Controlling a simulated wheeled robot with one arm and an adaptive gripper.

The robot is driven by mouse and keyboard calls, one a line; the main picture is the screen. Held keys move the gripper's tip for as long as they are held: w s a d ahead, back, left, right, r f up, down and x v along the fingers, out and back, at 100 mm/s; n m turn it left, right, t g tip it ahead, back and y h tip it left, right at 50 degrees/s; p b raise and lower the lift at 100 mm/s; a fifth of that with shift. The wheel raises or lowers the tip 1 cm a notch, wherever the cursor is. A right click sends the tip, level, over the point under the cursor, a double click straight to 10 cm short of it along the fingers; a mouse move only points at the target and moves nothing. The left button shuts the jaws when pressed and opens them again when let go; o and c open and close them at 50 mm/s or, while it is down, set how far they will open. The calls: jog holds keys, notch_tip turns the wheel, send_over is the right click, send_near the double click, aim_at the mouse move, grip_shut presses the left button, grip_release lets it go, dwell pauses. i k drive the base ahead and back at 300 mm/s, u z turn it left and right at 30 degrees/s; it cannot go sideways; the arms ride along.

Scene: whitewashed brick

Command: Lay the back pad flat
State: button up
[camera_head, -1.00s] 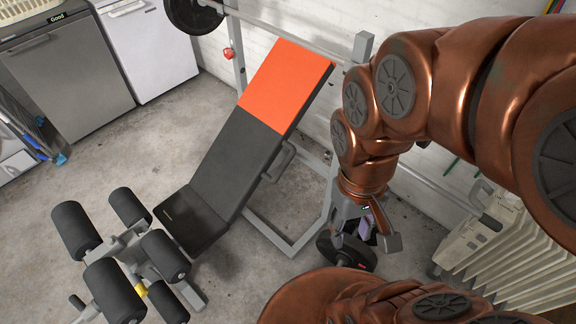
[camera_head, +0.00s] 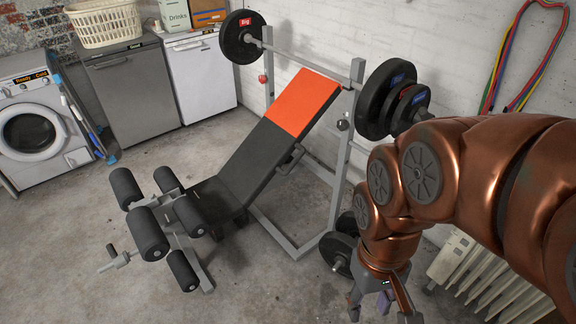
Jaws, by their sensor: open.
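The bench's back pad (camera_head: 256,160) is black with an orange upper end (camera_head: 301,101). It slopes up from the seat pad (camera_head: 213,198) toward the barbell rack, tilted and not flat. A grey handle (camera_head: 291,160) shows at its right side. My gripper (camera_head: 382,312) points down at the lower right, open, to the right of the bench and apart from the pad. The lower ends of its fingers are near the bottom edge of the picture. Nothing shows between them.
The barbell rack (camera_head: 341,165) stands behind the pad with plates (camera_head: 387,97) at its right. More plates (camera_head: 337,250) are on the floor near my gripper. Foam rollers (camera_head: 148,232) stand at the bench's left end. A radiator (camera_head: 480,272) is at right. Front floor is clear.

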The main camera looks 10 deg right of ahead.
aim_at(282, 128)
jog(key=u, duration=0.6)
jog(key=i, duration=0.5)
jog(key=u, duration=0.5)
jog(key=i, duration=1.1)
jog(key=z, duration=0.7)
